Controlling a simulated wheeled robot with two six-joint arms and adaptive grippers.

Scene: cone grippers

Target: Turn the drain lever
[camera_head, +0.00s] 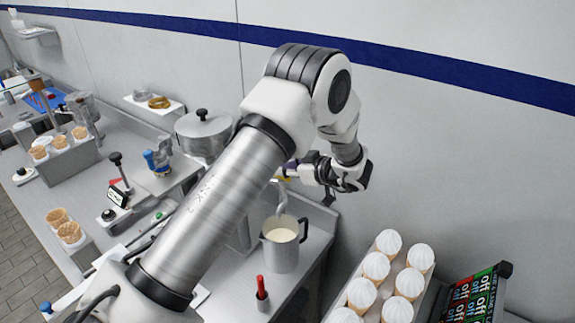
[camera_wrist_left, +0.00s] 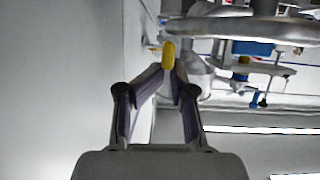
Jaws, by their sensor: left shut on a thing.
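The drain lever has a yellow handle (camera_wrist_left: 168,54), seen in the left wrist view just at the tips of my left gripper (camera_wrist_left: 169,76). The fingers are shut on this handle. In the head view my left gripper (camera_head: 291,170) comes from the right side of the dispenser, and only a bit of yellow shows beside its fingertips. My left arm hides most of the dispenser. A pale grey spout (camera_head: 282,199) hangs below the lever. A metal pitcher (camera_head: 283,253) with cream-coloured liquid stands under it. My right gripper is not in view.
A lidded pot (camera_head: 204,134) stands behind my left arm. A red-handled tool in a small holder (camera_head: 262,294) is in front of the pitcher. White-topped cones (camera_head: 376,267) stand in a rack at the lower right, beside a dark sign (camera_head: 478,292). The wall is close behind my gripper.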

